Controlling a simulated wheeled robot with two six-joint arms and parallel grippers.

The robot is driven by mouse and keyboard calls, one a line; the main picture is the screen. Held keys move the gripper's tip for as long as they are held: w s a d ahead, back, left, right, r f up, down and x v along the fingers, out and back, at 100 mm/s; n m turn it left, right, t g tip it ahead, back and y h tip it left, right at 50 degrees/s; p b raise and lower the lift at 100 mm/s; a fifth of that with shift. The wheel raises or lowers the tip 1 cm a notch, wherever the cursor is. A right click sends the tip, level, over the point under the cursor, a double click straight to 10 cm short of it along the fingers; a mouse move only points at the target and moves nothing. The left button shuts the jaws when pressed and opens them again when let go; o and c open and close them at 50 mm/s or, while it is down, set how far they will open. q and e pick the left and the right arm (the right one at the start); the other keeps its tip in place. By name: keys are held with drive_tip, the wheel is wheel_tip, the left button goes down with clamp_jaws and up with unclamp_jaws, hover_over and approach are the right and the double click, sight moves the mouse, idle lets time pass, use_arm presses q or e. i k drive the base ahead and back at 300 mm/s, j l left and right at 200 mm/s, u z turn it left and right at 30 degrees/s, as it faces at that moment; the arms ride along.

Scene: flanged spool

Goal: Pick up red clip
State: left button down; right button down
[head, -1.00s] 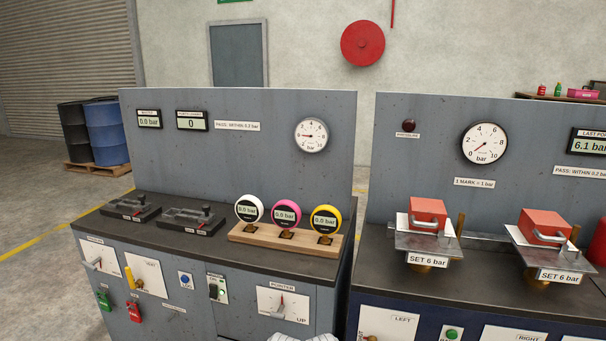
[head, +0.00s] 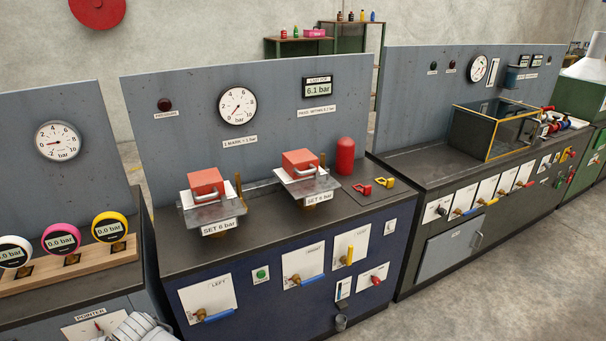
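A small red clip (head: 362,188) lies on the top of the middle blue-fronted bench, near its right end. A similar yellow clip (head: 385,182) lies just to the right of it. Neither of my grippers can be made out in the head view. Only a pale grey part of my own body shows at the bottom left edge, far from the red clip.
A red cylinder (head: 345,156) stands behind the clips. Two red-topped blocks on metal plates (head: 207,186) (head: 300,166) stand to the left. A glass-sided tank (head: 497,130) stands on the right bench. Grey floor (head: 470,285) is clear in front of the benches.

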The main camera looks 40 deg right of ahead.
sight(366, 191)
drive_tip(key=z, duration=1.9)
drive_tip(key=i+u, duration=0.1)
drive_tip(key=u, duration=0.45)
drive_tip(key=i+l+u, duration=0.4)
drive_tip(key=l, duration=0.25)
drive_tip(key=i+l+u, duration=0.25)
drive_tip(key=i+l, duration=0.15)
drive_tip(key=l, duration=0.2)
drive_tip(key=i+l, duration=0.1)
drive_tip(key=l, duration=0.25)
drive_tip(key=i+l, duration=0.15)
drive_tip(key=l, duration=0.2)
drive_tip(key=i+l+u, duration=0.1)
drive_tip(key=l, duration=0.25)
drive_tip(key=i+l, duration=0.1)
drive_tip(key=l, duration=0.25)
